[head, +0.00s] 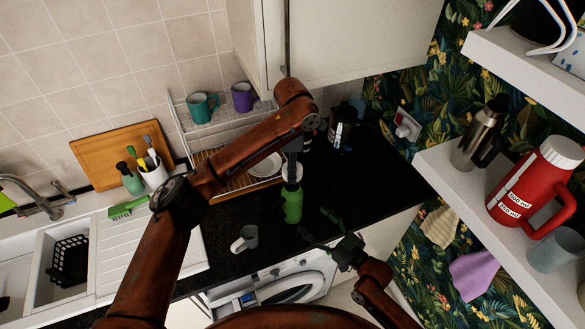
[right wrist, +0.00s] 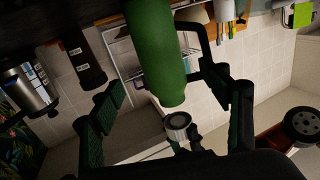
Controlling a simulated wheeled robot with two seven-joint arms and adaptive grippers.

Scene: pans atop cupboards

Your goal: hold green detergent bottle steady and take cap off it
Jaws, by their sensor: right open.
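The green detergent bottle (head: 292,205) stands upright on the black counter in the head view. My left arm reaches over it, and my left gripper (head: 292,165) is above the bottle's top, mostly hidden by its own arm; its opening cannot be made out. My right gripper (head: 327,229) is open, to the lower right of the bottle. In the right wrist view, which is upside down, the bottle (right wrist: 155,50) lies across the gap between my right gripper's open fingers (right wrist: 165,85), not gripped. A pale round piece (right wrist: 178,121) shows at the bottle's top end; whether it is the cap is unclear.
A grey mug (head: 245,238) stands on the counter left of the bottle. A dish rack (head: 205,130) with teal and purple mugs is behind. A dark jar (head: 343,122) stands at the back. White shelves (head: 455,185) jut out at right. Some counter around the bottle is clear.

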